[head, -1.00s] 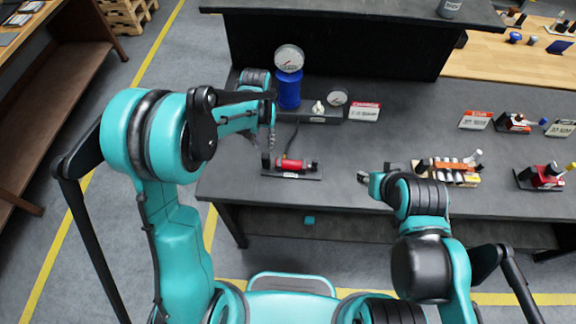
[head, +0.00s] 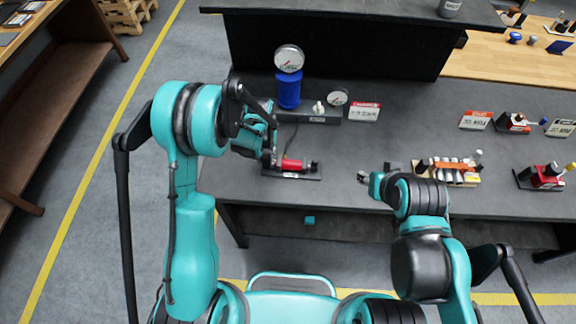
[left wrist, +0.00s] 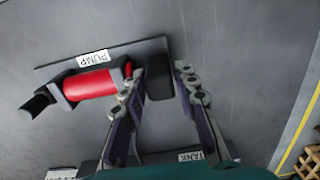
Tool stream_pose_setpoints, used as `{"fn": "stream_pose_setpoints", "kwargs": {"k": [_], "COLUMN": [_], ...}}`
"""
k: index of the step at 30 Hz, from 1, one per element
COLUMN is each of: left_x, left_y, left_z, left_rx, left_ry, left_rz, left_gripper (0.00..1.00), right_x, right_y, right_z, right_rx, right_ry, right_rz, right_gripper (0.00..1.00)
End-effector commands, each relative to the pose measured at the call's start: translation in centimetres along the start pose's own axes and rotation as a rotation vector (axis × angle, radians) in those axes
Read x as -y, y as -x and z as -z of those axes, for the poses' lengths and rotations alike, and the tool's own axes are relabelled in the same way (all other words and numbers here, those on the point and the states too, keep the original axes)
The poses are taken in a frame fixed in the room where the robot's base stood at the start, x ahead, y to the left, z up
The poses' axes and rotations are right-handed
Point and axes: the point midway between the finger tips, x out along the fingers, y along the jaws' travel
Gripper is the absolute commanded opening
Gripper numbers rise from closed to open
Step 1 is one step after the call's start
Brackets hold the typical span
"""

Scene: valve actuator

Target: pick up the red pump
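The red pump (head: 292,165) lies on a small dark base on the grey table. In the left wrist view the red pump (left wrist: 92,84) sits left of my fingers, beside a white PUMP label (left wrist: 92,58). My left gripper (head: 270,160) is at the pump's left end. In the left wrist view the left gripper (left wrist: 160,70) is open, with a black block-like part (left wrist: 159,82) of the pump assembly showing between its fingers; I cannot tell whether they touch it. My right gripper (head: 364,177) is over the table, right of the pump, apparently empty; its opening is too small to judge.
A blue cylinder (head: 288,92) with a round gauge (head: 289,58) stands behind the pump on a dark base with a second gauge (head: 337,98). A rack with several small parts (head: 448,172) stands right. Bare table (head: 340,145) lies between.

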Motion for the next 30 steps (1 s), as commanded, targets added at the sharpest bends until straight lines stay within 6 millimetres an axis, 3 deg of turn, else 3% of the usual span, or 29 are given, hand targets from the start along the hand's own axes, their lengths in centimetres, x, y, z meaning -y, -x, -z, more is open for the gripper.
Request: {"fn": "stream_pose_setpoints", "kwargs": {"k": [1, 4, 17, 30], "left_x": [0.0, 0.0, 0.0, 0.0], "left_y": [0.0, 0.0, 0.6, 8.3], "left_z": [0.0, 0.0, 0.0, 0.0], "left_rx": [0.0, 0.0, 0.0, 0.0], "left_ry": [0.0, 0.0, 0.0, 0.0], "left_rz": [0.0, 0.0, 0.0, -0.001], "left_gripper": [0.27, 0.0, 0.0, 0.0], "right_x": [0.0, 0.0, 0.0, 0.0], "right_y": [0.0, 0.0, 0.0, 0.0], "right_z": [0.0, 0.0, 0.0, 0.0], "right_rx": [0.0, 0.0, 0.0, 0.0], "right_ry": [0.0, 0.0, 0.0, 0.0], "right_rz": [0.0, 0.0, 0.0, 0.0], "right_gripper": [0.4, 0.4, 0.4, 0.4]}}
